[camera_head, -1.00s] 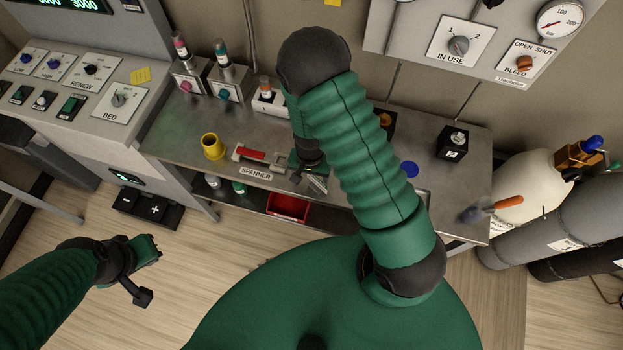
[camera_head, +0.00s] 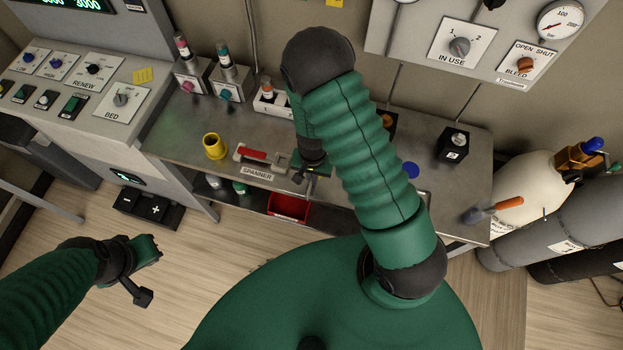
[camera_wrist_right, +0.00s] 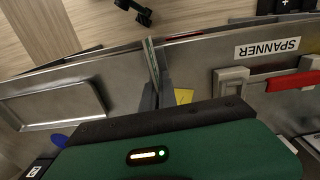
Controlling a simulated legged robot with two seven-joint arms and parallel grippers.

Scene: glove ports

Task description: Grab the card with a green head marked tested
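My right gripper (camera_wrist_right: 155,75) is over the front part of the metal bench, left of the spanner in the wrist view. A small yellow piece (camera_wrist_right: 184,96) shows beside the fingers. In the head view the right hand (camera_head: 312,170) is partly hidden by my forearm, with a small green patch at it. My left gripper (camera_head: 152,250) hangs over the floor, away from the bench.
The bench (camera_head: 185,130) carries a yellow cup (camera_head: 214,146), a red-handled spanner (camera_head: 252,154) in a holder and a black block (camera_head: 453,144). A red bin (camera_head: 288,207) is below. Gas cylinders (camera_head: 570,235) stand at right, a control console (camera_head: 75,95) at left.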

